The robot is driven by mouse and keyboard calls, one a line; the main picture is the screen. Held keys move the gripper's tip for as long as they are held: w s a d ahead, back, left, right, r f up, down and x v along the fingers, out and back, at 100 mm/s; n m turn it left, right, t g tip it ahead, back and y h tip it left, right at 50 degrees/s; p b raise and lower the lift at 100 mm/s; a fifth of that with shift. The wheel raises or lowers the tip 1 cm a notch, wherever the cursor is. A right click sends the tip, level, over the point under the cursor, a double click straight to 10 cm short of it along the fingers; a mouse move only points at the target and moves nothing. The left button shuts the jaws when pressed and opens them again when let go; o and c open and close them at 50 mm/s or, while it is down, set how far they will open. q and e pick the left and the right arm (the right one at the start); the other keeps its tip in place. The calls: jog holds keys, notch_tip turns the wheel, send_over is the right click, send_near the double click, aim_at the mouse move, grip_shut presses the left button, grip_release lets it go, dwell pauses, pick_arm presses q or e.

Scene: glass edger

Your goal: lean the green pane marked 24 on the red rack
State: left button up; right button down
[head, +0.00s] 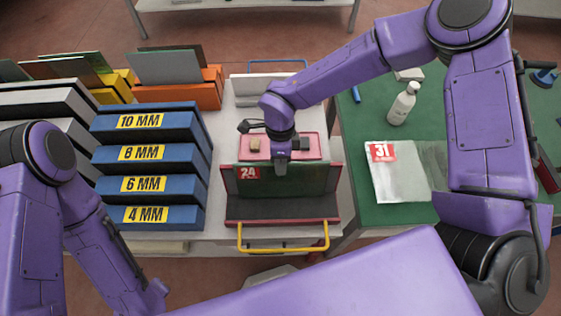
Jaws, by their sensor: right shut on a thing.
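The green pane marked 24 (307,181) is upright, with a red label at its upper left corner. My right gripper (281,168) comes down from above and is shut on its top edge near the middle. The red rack (337,207), with red sides and a dark base, is right at the pane, which shows between its sides. I cannot tell whether the pane's lower edge rests on the rack's base. My left arm shows at the lower left, but its gripper is out of sight.
The rack is on a pale cart with a yellow handle (284,248). A pink tray (312,147) lies behind the pane. Blue thickness-marked shelves (150,153) stand left. The green table (390,215) at right holds a pane marked 31 (399,180) and a white bottle (402,104).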

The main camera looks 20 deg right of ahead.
jog(key=shift+f, duration=0.1)
jog(key=c, duration=1.1)
grip_release()
jog(key=b+v, duration=0.2)
jog(key=v, duration=0.8)
jog(key=shift+r, duration=0.3)
jog(key=shift+w, duration=0.1)
